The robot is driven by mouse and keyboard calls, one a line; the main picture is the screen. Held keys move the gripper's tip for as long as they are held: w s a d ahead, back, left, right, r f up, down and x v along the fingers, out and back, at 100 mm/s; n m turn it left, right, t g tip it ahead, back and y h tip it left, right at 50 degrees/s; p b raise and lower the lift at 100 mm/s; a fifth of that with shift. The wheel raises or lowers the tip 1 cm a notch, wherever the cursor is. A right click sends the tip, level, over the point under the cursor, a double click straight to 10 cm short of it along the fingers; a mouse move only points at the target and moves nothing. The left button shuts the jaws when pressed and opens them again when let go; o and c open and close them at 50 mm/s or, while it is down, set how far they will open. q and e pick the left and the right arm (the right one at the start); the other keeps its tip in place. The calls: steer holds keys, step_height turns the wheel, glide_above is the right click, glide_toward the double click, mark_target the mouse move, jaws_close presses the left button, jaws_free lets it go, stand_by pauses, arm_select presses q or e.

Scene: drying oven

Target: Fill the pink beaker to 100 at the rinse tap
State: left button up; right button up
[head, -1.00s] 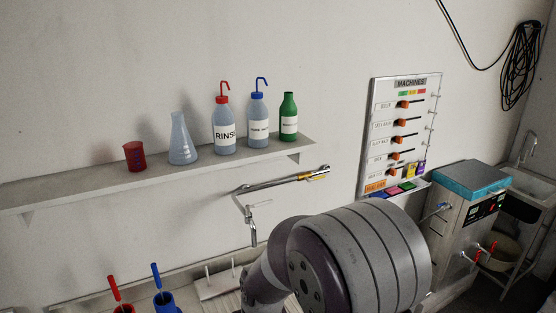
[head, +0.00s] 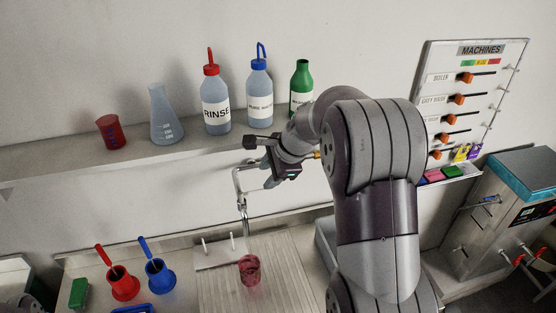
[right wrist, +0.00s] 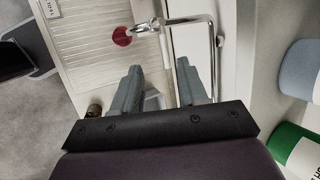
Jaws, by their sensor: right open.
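The pink beaker (head: 250,271) stands upright on the ribbed drainboard below the rinse tap (head: 241,193). In the right wrist view it shows as a dark red round (right wrist: 122,36) beside the tap's spout (right wrist: 152,25). The liquid level is too small to read, and I cannot tell if water runs. My right gripper (head: 246,156) is at the wall, near the tap's pipe and below the shelf. Its fingers also show in the right wrist view (right wrist: 160,88), apart, with nothing seen held between them. My left gripper is not in view.
A shelf (head: 60,166) above the tap carries a red beaker (head: 111,132), a flask (head: 165,117), two wash bottles and a green bottle (head: 301,84). Red and blue holders (head: 155,273) stand left of the drainboard (head: 283,270). A machines panel (head: 478,75) hangs at right.

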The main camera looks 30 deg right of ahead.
mark_target(256, 191)
steer(key=x, duration=0.3)
steer(key=p+x, duration=0.1)
steer(key=x, duration=0.6)
steer(key=shift+w+d+f+p, duration=0.2)
steer(key=shift+d+f+p, duration=0.05)
steer(key=shift+d+p, duration=0.15)
steer(key=shift+w+d+f, duration=0.15)
steer(key=shift+d, duration=0.05)
steer(key=shift+c, duration=1.2)
steer(key=shift+d, duration=0.15)
steer(key=c, duration=0.5)
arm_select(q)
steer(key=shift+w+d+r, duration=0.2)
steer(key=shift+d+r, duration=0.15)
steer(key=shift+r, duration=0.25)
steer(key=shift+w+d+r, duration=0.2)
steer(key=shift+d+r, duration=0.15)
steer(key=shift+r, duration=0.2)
arm_select(e)
jaws_close()
